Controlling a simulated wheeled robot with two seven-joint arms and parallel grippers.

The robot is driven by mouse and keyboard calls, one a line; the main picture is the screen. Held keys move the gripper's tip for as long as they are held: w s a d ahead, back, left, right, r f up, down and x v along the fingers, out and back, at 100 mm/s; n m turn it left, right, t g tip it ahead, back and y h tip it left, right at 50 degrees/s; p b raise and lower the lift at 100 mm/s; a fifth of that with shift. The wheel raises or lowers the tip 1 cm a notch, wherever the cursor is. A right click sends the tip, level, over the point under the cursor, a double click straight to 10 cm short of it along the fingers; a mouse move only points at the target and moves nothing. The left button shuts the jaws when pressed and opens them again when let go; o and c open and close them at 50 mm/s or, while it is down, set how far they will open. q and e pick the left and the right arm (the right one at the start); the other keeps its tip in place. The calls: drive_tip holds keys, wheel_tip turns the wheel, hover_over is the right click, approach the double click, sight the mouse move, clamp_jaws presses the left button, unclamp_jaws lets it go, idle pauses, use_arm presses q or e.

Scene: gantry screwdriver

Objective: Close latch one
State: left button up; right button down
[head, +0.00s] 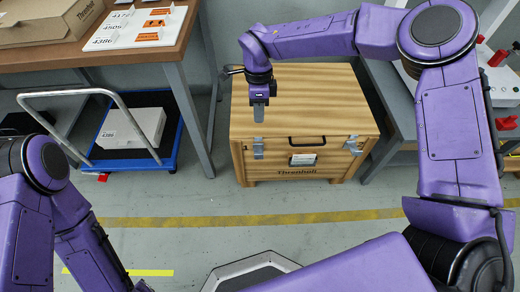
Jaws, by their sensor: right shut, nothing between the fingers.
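A wooden crate (315,100) stands on the floor in the middle, its lid lying down on it. Two metal latches are on its front: a left latch (258,149) and a right latch (352,143). My right gripper (259,115) points down, in front of the lid's left part in the picture, just above the left latch. It is shut and empty, apart from the latch in the picture. My left arm is at the lower left; its gripper is out of view.
A black handle (307,141) and a white label (302,160) sit between the latches. A blue trolley (168,150) with a white box (131,128) stands left of the crate. A table (100,52) is behind it. Floor before the crate is clear.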

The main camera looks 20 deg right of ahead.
drive_tip(key=b, duration=0.4)
hover_over(259, 148)
drive_tip(key=s+a, duration=0.1)
drive_tip(key=s, duration=0.3)
wheel_tip(259, 148, down, 14)
drive_tip(key=shift+w+a+r, duration=0.1)
drive_tip(key=shift+r, duration=0.1)
